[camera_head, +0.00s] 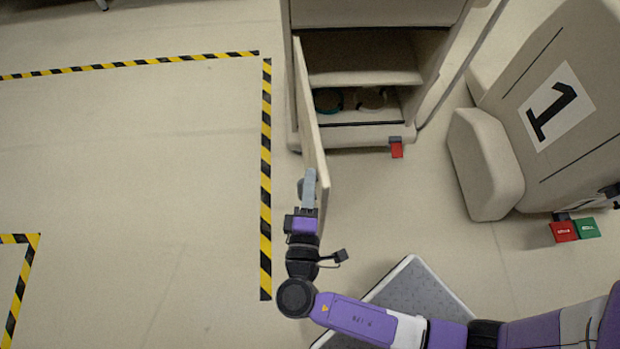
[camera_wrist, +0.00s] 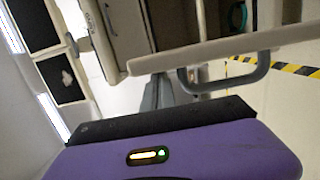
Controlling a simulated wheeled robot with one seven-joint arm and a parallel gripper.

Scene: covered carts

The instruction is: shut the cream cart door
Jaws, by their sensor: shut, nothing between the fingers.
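The cream cart (camera_head: 365,135) stands at the top centre of the head view. Its door (camera_head: 312,125) is swung wide open, seen nearly edge-on and pointing toward me. In the wrist view, the door (camera_wrist: 215,47) crosses the upper right, with a dark grey loop handle (camera_wrist: 232,84) on its outer face. My gripper (camera_head: 309,175) is shut and empty near the door's free end, partly covering the handle in the head view. In the wrist view, the fingertips (camera_wrist: 158,80) are close to the door's end and left of the handle. I cannot tell whether they touch the door.
Round items, one teal (camera_head: 328,100), lie inside the cart. A red tab (camera_head: 397,148) is at its base. A beige unit marked 1 (camera_head: 545,110) stands at the right, with red and green pedals (camera_head: 575,230). Taped floor on the left is clear.

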